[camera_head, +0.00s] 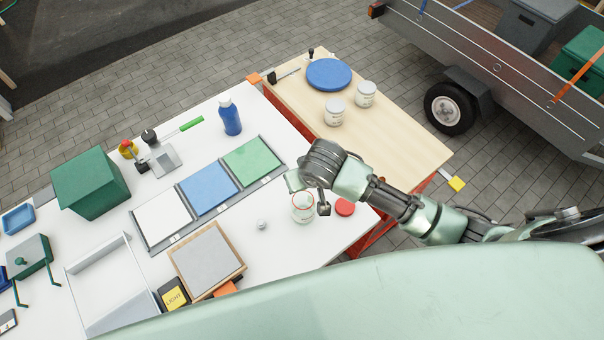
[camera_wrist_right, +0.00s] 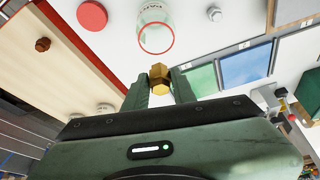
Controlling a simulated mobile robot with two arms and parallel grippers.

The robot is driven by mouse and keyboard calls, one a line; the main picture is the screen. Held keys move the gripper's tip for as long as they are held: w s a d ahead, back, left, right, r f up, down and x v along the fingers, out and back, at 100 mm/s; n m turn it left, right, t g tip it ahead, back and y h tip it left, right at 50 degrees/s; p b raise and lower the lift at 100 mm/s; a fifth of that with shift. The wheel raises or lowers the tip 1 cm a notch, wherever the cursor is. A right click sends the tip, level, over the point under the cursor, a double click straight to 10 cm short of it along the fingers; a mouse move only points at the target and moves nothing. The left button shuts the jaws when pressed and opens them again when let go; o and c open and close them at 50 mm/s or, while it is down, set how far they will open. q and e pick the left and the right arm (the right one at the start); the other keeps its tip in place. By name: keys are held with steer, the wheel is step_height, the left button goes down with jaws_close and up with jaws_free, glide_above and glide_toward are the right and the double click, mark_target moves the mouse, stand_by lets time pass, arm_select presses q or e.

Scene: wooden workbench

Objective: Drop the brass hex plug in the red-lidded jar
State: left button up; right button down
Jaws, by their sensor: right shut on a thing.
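My right gripper (camera_head: 309,194) is shut on the brass hex plug (camera_wrist_right: 159,79), which shows between the fingertips in the right wrist view. In the head view I cannot make out the plug. The open glass jar (camera_head: 303,212) with a red rim stands on the white bench top, just below the gripper in the picture; it also shows in the wrist view (camera_wrist_right: 155,32), beyond the plug and apart from it. Its red lid (camera_head: 345,207) lies flat beside it on the right, and also shows in the wrist view (camera_wrist_right: 92,15). My left gripper is not in view.
A small pale round thing (camera_head: 261,224) lies left of the jar. White, blue (camera_head: 208,187) and green panels lie further left, with a blue bottle (camera_head: 230,117) behind. A wooden table with two white tins (camera_head: 334,112) and a blue disc (camera_head: 328,74) adjoins the bench.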

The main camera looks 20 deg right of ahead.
steer(key=shift+f, duration=2.55)
steer(key=c, duration=1.1)
jaws_free()
steer(key=shift+r, duration=0.1)
step_height(320, 180, up, 7)
steer(key=shift+f, duration=0.1)
